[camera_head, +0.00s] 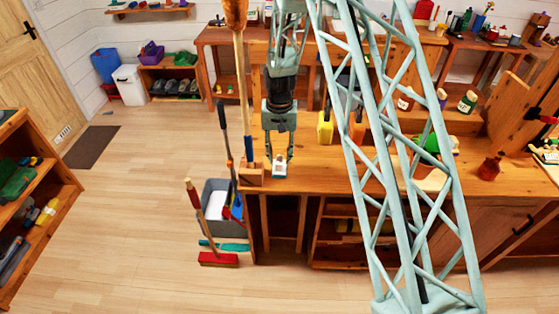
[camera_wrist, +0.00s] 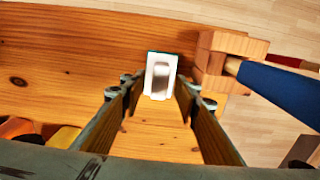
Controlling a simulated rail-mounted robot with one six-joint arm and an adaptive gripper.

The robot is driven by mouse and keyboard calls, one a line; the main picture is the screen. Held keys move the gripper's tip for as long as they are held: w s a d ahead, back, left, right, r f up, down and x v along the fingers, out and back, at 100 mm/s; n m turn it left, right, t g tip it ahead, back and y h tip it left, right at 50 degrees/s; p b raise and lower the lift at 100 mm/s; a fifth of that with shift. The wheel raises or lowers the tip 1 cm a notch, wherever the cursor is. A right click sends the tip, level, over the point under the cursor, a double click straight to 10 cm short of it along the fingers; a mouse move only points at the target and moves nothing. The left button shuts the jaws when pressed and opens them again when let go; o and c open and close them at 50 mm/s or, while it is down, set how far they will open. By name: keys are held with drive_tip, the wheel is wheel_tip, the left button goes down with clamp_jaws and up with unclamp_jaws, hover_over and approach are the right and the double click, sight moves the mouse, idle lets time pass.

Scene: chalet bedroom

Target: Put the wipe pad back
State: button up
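The wipe pad (camera_head: 279,171) is a small white block with a teal edge. It sits between the fingertips of my gripper (camera_head: 279,163), over the near edge of the wooden bench. In the wrist view the pad (camera_wrist: 160,75) fills the gap between the two fingers of my gripper (camera_wrist: 161,88), which meet its sides. My gripper looks shut on it and points down. Whether the pad touches the bench top or hangs just above it is not clear.
A wooden block holder (camera_head: 251,174) with a blue-handled tool stands just left of my gripper; it also shows in the wrist view (camera_wrist: 222,62). A grey bin (camera_head: 216,208) and a red broom (camera_head: 218,259) stand beside the bench. Yellow and orange containers (camera_head: 325,128) stand behind.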

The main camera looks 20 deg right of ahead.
wheel_tip(320, 180, up, 9)
idle(0.6)
drive_tip(key=shift+s+r, duration=0.1)
drive_tip(key=shift+r, duration=0.05)
idle(0.6)
wheel_tip(320, 180, up, 16)
drive_tip(key=r, duration=0.1)
hover_over(280, 160)
drive_tip(key=s, duration=0.8)
drive_tip(key=s+r+n+t, duration=0.2)
drive_tip(key=s+r, duration=1.4)
drive_tip(key=s, duration=1.1)
drive_tip(key=s+r+n+t, duration=0.1)
drive_tip(key=s+r, duration=0.2)
drive_tip(key=s, duration=1.2)
drive_tip(key=shift+s+r+t, duration=0.3)
drive_tip(key=shift+s+r, duration=0.05)
